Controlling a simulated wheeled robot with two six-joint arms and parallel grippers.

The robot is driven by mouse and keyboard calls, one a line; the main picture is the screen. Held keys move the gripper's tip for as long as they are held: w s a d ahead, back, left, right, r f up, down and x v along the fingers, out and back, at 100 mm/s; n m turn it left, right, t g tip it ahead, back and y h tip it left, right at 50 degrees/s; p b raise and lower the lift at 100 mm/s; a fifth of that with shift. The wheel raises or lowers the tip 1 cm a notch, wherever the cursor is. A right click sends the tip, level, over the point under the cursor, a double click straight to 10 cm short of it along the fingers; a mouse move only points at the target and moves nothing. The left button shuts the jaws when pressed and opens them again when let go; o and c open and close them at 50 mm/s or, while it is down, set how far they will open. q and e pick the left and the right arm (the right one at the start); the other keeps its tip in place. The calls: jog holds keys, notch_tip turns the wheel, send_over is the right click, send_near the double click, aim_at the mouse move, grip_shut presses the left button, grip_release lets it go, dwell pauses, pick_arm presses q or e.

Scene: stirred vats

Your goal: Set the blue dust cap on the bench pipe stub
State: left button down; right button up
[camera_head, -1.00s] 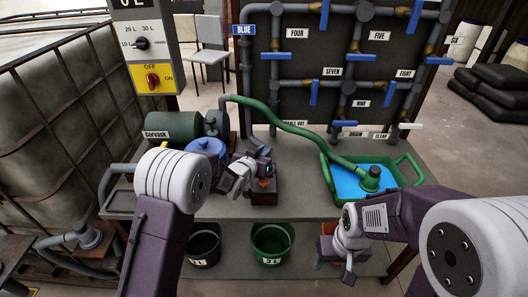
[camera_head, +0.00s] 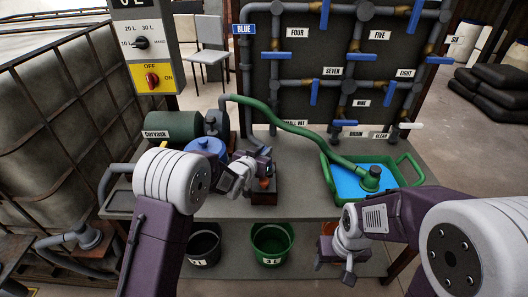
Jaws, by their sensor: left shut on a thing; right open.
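My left gripper (camera_head: 261,163) is low over the middle of the bench, beside a dark block (camera_head: 264,197) with a small orange part (camera_head: 265,183) on it. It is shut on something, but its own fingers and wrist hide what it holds. I cannot make out the blue dust cap or the bench pipe stub for certain. A rounded blue object (camera_head: 207,147) stands on the bench left of the gripper; I cannot tell whether it is the cap. My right gripper (camera_head: 348,262) is open and empty, hanging in front of the bench's right side.
A green tray (camera_head: 408,172) with blue liquid holds the end of a green hose (camera_head: 285,122). A pipe panel (camera_head: 330,60) with blue valve handles rises behind. Buckets (camera_head: 271,240) stand on the lower shelf. Bare bench (camera_head: 305,185) lies between block and tray.

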pick_arm(q)
jog(key=shift+f+b, duration=0.5)
jog(key=shift+f, duration=0.1)
jog(key=c, duration=1.6)
grip_release()
jog(key=shift+c, duration=0.2)
jog(key=v, duration=1.1)
jog(key=shift+p, duration=0.35)
